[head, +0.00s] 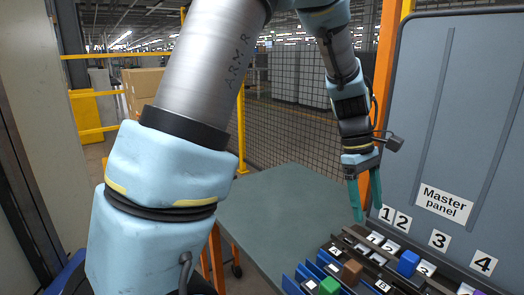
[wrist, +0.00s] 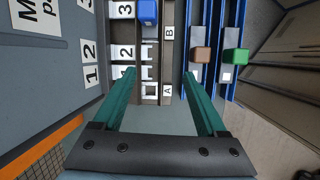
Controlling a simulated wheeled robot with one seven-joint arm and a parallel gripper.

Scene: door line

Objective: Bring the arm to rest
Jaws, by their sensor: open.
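My arm (head: 205,85) reaches up across the head view and bends down on the right to my gripper (head: 366,212). Its two teal fingers point down and stand apart, with nothing visible between them. In the wrist view my gripper (wrist: 158,75) is also open and empty, in front of the labelled rails. The fingers are near the left end of the rails in the head view, beside the panel; whether they touch anything cannot be told.
Beside the grey master panel (head: 445,110) are a blue block (head: 408,263), a brown block (head: 351,272) and a green block (head: 329,286) on rails. The green-grey table top (head: 285,205) is clear left of them. A mesh fence (head: 290,125) stands behind.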

